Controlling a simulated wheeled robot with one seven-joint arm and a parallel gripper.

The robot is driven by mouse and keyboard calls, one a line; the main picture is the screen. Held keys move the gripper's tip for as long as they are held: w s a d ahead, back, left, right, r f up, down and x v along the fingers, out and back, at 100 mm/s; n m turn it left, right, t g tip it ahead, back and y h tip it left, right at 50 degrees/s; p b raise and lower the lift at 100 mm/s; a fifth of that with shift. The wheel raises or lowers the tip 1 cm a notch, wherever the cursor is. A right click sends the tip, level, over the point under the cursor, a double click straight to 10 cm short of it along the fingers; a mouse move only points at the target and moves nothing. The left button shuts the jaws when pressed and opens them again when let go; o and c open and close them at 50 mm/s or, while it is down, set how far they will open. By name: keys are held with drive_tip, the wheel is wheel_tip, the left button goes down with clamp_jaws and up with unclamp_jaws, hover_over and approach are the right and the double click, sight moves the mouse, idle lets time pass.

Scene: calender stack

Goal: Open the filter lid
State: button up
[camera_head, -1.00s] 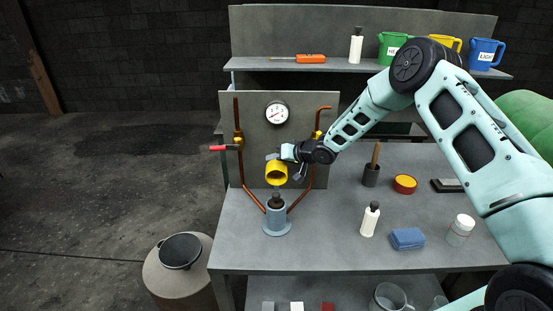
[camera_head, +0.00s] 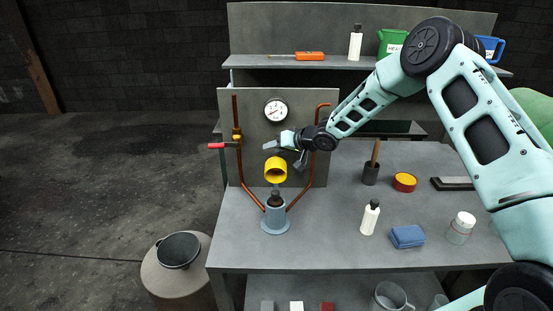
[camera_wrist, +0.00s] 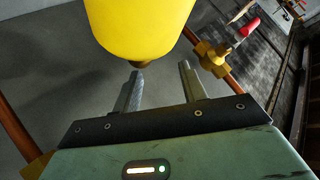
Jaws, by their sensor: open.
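The yellow filter lid (camera_head: 276,170) stands raised and tilted above the grey filter body (camera_head: 276,219), its hollow side facing the head camera. A dark piece (camera_head: 275,198) stands up from the body, uncovered. My gripper (camera_head: 284,154) is open just above and to the right of the lid. In the wrist view the lid (camera_wrist: 140,28) fills the top middle, beyond my open, empty fingers (camera_wrist: 160,72). I cannot tell there whether a finger touches the lid. The lid's joint to the body is hard to make out.
Copper pipes (camera_head: 316,150) flank the filter in front of an upright panel with a gauge (camera_head: 276,111). A red-handled valve (camera_head: 220,146) is on the left pipe. A white bottle (camera_head: 370,218) and blue cloth (camera_head: 408,236) lie to the right on the bench.

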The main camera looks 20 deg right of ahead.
wheel_tip(320, 180, up, 6)
drive_tip(key=shift+r, duration=0.1)
idle(0.4)
